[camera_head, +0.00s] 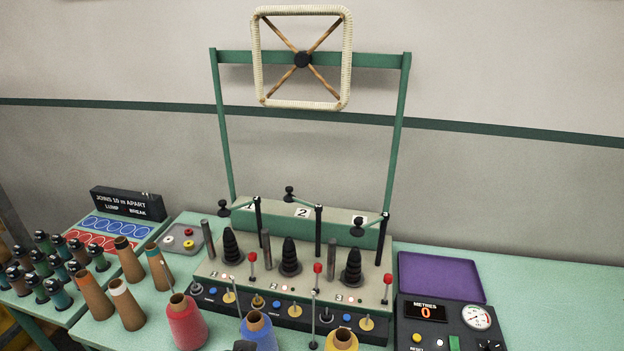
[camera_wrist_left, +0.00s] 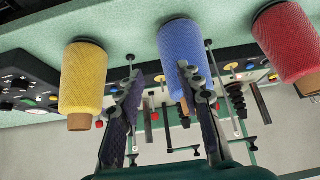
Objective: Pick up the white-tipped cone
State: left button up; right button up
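The white-tipped cone (camera_head: 127,308) stands upright on the green table at the left, brown with a pale band near its top. Three other brown cones stand close around it: one at its left (camera_head: 94,298), one behind it (camera_head: 129,262) and one with a teal band (camera_head: 158,270). The white-tipped cone is not in the left wrist view. My left gripper (camera_wrist_left: 157,82) shows there with its two fingers apart and nothing held between them; the blue yarn cone (camera_wrist_left: 184,52) is beyond the fingertips. My right gripper is in neither view.
Red (camera_head: 186,324), blue (camera_head: 259,334) and yellow (camera_head: 342,341) yarn cones stand along the front of the machine (camera_head: 300,300). Several small spools (camera_head: 43,265) crowd the far left. A purple tray (camera_head: 440,277) and a metre box (camera_head: 427,312) are at the right.

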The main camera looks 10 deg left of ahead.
aim_at(133, 317)
jog(key=k+j+u, duration=0.15)
jog(key=k+u, duration=0.15)
jog(key=k, duration=0.35)
jog(key=i+l+u, duration=0.1)
jog(key=u, duration=0.4)
jog(key=l+u, duration=0.35)
jog(key=u, duration=0.15)
jog(key=i+l+u, duration=0.1)
jog(key=l+u, duration=0.2)
jog(key=u, duration=0.2)
jog(key=i, duration=0.35)
jog(key=k+z, duration=0.4)
jog(key=i+z, duration=0.2)
jog(key=z, duration=0.2)
jog(key=i+j+z, duration=0.2)
jog(key=z, duration=0.25)
jog(key=k+l+u, duration=0.1)
jog(key=u, duration=0.4)
jog(key=k+l+u, duration=0.1)
jog(key=u, duration=0.35)
